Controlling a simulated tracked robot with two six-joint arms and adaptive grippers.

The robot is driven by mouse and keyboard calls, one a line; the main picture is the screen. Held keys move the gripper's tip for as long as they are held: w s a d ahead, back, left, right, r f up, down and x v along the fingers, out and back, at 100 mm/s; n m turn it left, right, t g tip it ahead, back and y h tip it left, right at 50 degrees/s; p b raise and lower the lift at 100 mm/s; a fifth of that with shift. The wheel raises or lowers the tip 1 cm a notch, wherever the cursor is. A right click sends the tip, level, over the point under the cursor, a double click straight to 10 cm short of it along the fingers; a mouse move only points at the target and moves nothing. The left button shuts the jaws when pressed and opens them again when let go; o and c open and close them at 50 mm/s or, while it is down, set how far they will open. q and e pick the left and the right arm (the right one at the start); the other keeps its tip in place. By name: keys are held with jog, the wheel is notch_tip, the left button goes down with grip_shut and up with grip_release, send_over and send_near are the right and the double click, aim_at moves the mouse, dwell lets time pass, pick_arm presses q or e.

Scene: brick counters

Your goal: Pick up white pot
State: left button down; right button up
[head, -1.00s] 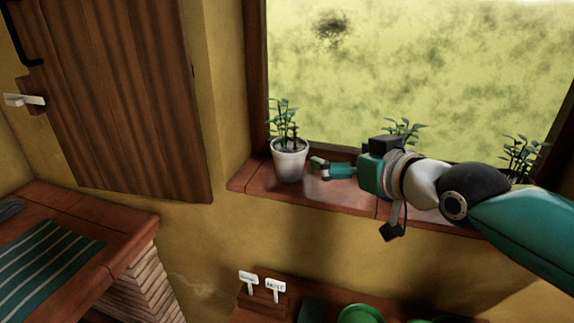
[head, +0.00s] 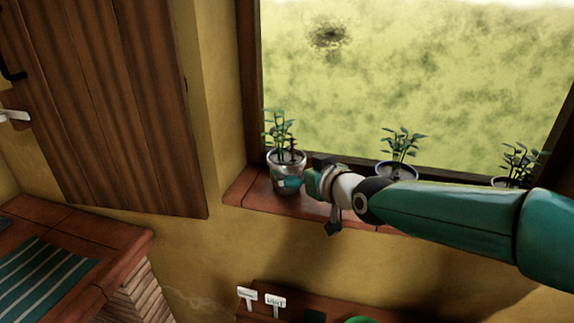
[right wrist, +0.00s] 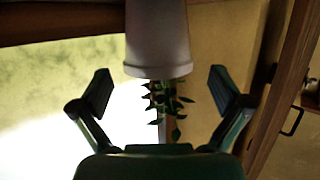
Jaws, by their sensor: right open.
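The white pot (head: 287,166) with a green plant stands upright at the left end of the brick window sill in the head view. My right gripper (head: 283,182) is at the pot's front, reaching in from the right, and covers part of its lower side. In the right wrist view the pot (right wrist: 157,38) appears upside down, straight ahead between the two spread fingers of my right gripper (right wrist: 163,92). The fingers are open and hold nothing; I cannot tell whether they touch the pot. My left gripper is not in view.
Two more potted plants stand on the sill (head: 245,190) to the right, a middle one (head: 397,168) and a right one (head: 508,182), behind my right arm. The window frame (head: 250,90) is close behind the pot. A wooden shutter (head: 110,105) is at the left. Small white signs (head: 275,300) stand below.

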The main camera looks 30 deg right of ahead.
aim_at(291, 162)
jog(key=p+x, duration=0.1)
jog(key=x, duration=0.3)
jog(key=shift+w+d+r+p, duration=0.1)
jog(key=shift+w+d+p, duration=0.05)
jog(key=shift+w+p, duration=0.3)
jog(key=shift+w+f, duration=0.2)
jog(key=shift+w, duration=0.35)
jog(key=shift+r, duration=0.1)
jog(key=c, duration=1.5)
jog(key=shift+r, duration=0.15)
